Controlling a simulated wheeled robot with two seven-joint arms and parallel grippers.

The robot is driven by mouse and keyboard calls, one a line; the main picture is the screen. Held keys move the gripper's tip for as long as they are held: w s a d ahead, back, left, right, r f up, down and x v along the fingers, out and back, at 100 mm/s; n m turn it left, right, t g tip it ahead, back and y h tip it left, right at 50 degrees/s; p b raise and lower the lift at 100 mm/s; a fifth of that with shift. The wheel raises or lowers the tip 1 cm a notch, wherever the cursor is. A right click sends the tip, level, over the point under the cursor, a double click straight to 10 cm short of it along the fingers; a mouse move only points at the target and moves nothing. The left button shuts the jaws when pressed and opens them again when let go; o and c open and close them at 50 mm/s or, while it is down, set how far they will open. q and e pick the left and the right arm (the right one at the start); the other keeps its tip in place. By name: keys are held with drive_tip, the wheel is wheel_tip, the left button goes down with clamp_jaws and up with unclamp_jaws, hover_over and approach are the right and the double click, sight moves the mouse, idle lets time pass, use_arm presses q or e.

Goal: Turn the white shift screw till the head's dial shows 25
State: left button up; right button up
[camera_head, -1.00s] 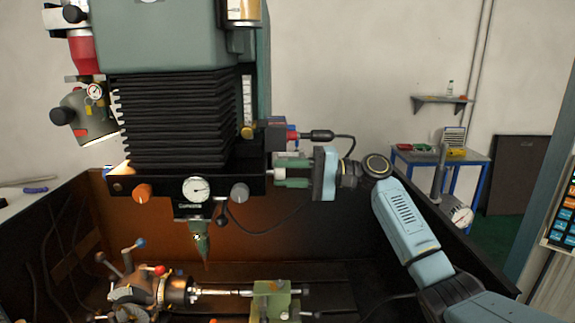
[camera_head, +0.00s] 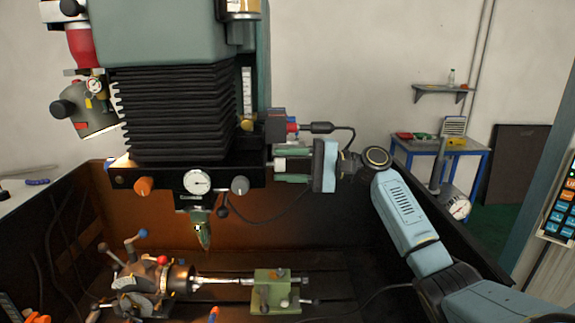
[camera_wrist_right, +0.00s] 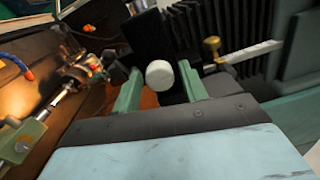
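The white shift screw (camera_wrist_right: 160,75) is a round white knob, seen end-on in the right wrist view. It also shows as a small white piece (camera_head: 281,164) at the right end of the machine head's lower beam. My right gripper (camera_head: 284,165) reaches it from the right, its green fingers above and below it. In the right wrist view the fingers (camera_wrist_right: 161,88) stand on either side of the screw, seemingly with narrow gaps. The dial (camera_head: 197,181) is a white round face on the front of the head; its figures are too small to read. My left gripper is out of view.
An orange knob (camera_head: 143,186) and a grey knob (camera_head: 239,185) flank the dial. Below are the chuck (camera_head: 137,283) and a green tailstock (camera_head: 272,290).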

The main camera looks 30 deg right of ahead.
drive_tip(key=shift+o, duration=0.5)
drive_tip(key=b+v, duration=0.4)
drive_tip(key=v, duration=0.9)
drive_tip(key=shift+d+b, duration=0.2)
drive_tip(key=shift+b, duration=0.1)
drive_tip(key=shift+s, duration=0.1)
